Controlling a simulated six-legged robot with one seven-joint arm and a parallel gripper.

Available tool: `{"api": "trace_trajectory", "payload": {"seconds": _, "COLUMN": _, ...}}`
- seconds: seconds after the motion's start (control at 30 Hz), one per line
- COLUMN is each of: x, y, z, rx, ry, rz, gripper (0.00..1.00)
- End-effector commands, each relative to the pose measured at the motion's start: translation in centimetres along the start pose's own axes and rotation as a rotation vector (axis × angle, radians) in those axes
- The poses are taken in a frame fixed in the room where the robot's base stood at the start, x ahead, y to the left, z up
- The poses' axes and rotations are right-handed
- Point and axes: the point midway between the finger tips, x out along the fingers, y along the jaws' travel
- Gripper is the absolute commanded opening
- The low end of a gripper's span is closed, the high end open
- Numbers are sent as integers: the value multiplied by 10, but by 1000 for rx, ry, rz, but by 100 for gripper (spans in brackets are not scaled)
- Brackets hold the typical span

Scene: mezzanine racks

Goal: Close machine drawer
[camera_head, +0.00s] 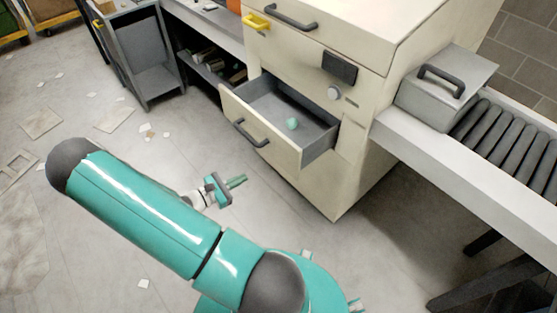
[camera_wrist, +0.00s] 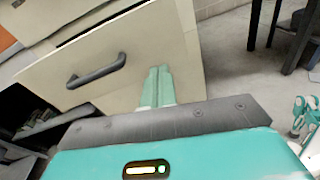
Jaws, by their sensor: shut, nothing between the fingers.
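My gripper (camera_head: 240,181) is shut and empty, below and in front of the drawer front in the head view. In the wrist view the drawer front (camera_wrist: 115,75) with its dark handle (camera_wrist: 96,71) fills the upper left. There my gripper's closed fingers (camera_wrist: 157,84) point at the right part of the front, right of the handle. I cannot tell whether they touch it.
A roller conveyor (camera_head: 510,130) with a grey handled box (camera_head: 445,85) stands right of the machine. A grey cabinet (camera_head: 145,55) and a bench with a cluttered lower shelf (camera_head: 215,68) stand left. The floor (camera_head: 90,120) in front is mostly clear, with scattered scraps.

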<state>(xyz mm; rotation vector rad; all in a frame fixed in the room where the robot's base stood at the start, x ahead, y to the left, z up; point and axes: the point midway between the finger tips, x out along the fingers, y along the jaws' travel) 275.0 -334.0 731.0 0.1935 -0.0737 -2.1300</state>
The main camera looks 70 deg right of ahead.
Motion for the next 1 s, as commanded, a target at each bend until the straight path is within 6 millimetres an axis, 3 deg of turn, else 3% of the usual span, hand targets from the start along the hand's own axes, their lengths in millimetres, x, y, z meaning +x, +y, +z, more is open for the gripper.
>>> {"api": "trace_trajectory", "payload": {"seconds": 0.1, "x": 22, "y": -5, "z": -18, "rx": -84, "ry": -66, "rz": 55, "gripper": 0}}
{"api": "trace_trajectory", "payload": {"seconds": 0.27, "x": 34, "y": -6, "z": -27, "rx": -133, "ry": -103, "rz": 92, "gripper": 0}}
{"api": "trace_trajectory", "payload": {"seconds": 0.47, "x": 52, "y": -5, "z": -25, "rx": -136, "ry": -106, "rz": 92, "gripper": 0}}
{"api": "trace_trajectory", "payload": {"seconds": 1.0, "x": 152, "y": 4, "z": -15, "rx": -135, "ry": -105, "rz": 90, "gripper": 0}}
